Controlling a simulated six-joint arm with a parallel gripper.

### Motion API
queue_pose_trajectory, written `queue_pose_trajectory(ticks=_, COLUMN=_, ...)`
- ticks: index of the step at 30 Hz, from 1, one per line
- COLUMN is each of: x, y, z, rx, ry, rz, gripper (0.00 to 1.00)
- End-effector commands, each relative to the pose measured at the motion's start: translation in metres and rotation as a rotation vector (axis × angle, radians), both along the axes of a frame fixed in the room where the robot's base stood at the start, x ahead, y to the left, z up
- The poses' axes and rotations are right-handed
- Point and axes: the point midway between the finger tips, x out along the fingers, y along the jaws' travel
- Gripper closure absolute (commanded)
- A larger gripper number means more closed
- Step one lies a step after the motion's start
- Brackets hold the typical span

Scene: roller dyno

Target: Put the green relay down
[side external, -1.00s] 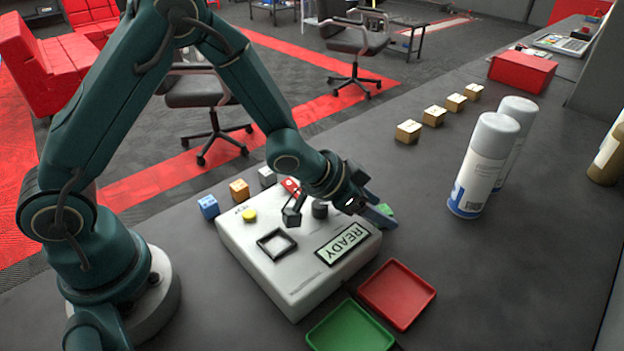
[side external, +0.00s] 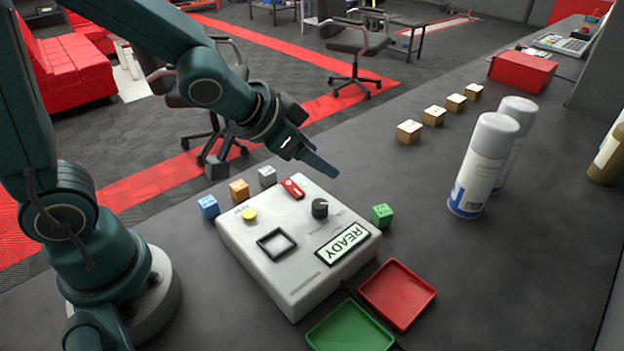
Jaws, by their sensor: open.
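The green relay (side external: 382,215) is a small green cube standing on the dark table, just right of the white tester box's far right corner. It is apart from the box and nothing holds it. My gripper (side external: 318,165) is open and empty, raised above the back of the tester box (side external: 290,290) and up and left of the relay. The box carries an empty square socket (side external: 277,244), a black knob (side external: 320,208), a yellow button (side external: 249,214), a red switch (side external: 292,188) and a display (side external: 341,245) reading READY.
Blue (side external: 208,207), orange (side external: 239,190) and grey (side external: 267,176) cubes stand along the box's back left edge. A red tray (side external: 397,295) and a green tray (side external: 350,329) lie empty in front. Spray cans (side external: 484,165) and several tan blocks (side external: 409,131) stand to the right.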

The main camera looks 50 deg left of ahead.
Motion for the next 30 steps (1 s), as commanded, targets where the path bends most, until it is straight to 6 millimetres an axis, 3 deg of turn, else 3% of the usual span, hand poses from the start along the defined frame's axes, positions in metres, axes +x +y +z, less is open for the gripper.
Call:
queue_pose_trajectory(ticks=1, x=-0.011, y=0.01, z=0.013, rx=0.008, ry=0.003, rz=0.042, gripper=0.36)
queue_pose_trajectory(ticks=6, x=-0.062, y=0.029, z=0.034, rx=0.002, ry=0.08, rz=0.151, gripper=0.36)
queue_pose_trajectory(ticks=12, x=-0.12, y=0.027, z=0.042, rx=-0.055, ry=0.177, rz=0.193, gripper=0.36)
queue_pose_trajectory(ticks=15, x=-0.139, y=0.023, z=0.042, rx=-0.079, ry=0.211, rz=0.189, gripper=0.36)
queue_pose_trajectory(ticks=18, x=-0.15, y=0.02, z=0.042, rx=-0.095, ry=0.232, rz=0.183, gripper=0.3)
queue_pose_trajectory(ticks=30, x=-0.154, y=0.018, z=0.042, rx=-0.099, ry=0.242, rz=0.18, gripper=0.3)
